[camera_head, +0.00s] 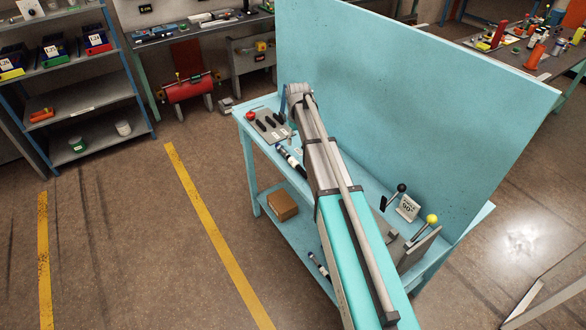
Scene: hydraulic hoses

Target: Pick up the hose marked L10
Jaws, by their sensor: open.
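I cannot make out any hose marked L10. A dark tube-like piece with pale bands (290,158) lies on the light-blue bench (253,150). A similar piece (318,265) shows by its lower shelf. I read no marking on either. My gripper is not in view.
A long teal and grey boom (350,245) crosses the bench before a tall blue panel (420,90). Levers with black (401,188) and yellow (432,219) knobs stand at right. A cardboard box (282,204) sits below. The floor left of the bench is clear.

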